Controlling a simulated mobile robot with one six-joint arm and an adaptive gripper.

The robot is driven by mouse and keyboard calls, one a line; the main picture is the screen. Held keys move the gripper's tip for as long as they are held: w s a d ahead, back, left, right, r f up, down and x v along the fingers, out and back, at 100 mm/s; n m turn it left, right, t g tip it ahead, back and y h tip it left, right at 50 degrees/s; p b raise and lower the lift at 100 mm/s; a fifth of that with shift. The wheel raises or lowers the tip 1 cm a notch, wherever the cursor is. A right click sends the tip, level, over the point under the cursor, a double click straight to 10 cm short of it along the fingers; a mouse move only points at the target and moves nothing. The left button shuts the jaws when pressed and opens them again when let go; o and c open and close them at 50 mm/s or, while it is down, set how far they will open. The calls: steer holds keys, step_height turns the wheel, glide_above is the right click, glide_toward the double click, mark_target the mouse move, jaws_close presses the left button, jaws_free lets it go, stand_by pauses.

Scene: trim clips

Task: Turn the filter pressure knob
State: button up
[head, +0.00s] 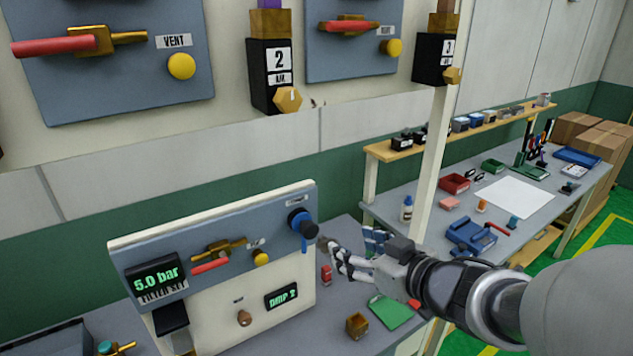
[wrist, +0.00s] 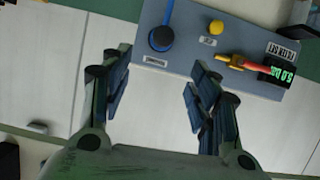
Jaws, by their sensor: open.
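A small control panel (head: 200,270) stands on the bench, with a blue and black knob (head: 303,222) at its upper right. A display (head: 157,278) on it reads 5.0 bar, with a FILTER SET label below. The small label by the knob is too small to read. My gripper (head: 346,242) is open and empty, just right of the knob and apart from it. In the wrist view the knob (wrist: 161,38) lies beyond the fingertips (wrist: 160,62), roughly between them, with its blue handle pointing up the picture.
The panel also carries a red-handled brass valve (head: 215,258), a yellow knob (head: 261,258) and a DMP 2 display (head: 281,296). A brown cup (head: 357,325) and a green board (head: 391,311) lie on the bench under my arm. A white post (head: 435,150) stands behind the gripper.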

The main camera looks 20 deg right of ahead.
steer(key=p, duration=0.6)
glide_toward(312, 231)
steer(key=b+x, duration=0.4)
steer(key=x, duration=0.5)
steer(key=shift+w+a+f, duration=0.1)
steer(key=shift+w+f, duration=0.15)
steer(key=shift+w, duration=0.05)
steer(key=shift+w+a+f+b, duration=0.15)
steer(key=shift+w+b, duration=0.15)
steer(key=shift+w, duration=0.2)
steer(key=shift+c, duration=0.5)
steer(key=c, duration=1)
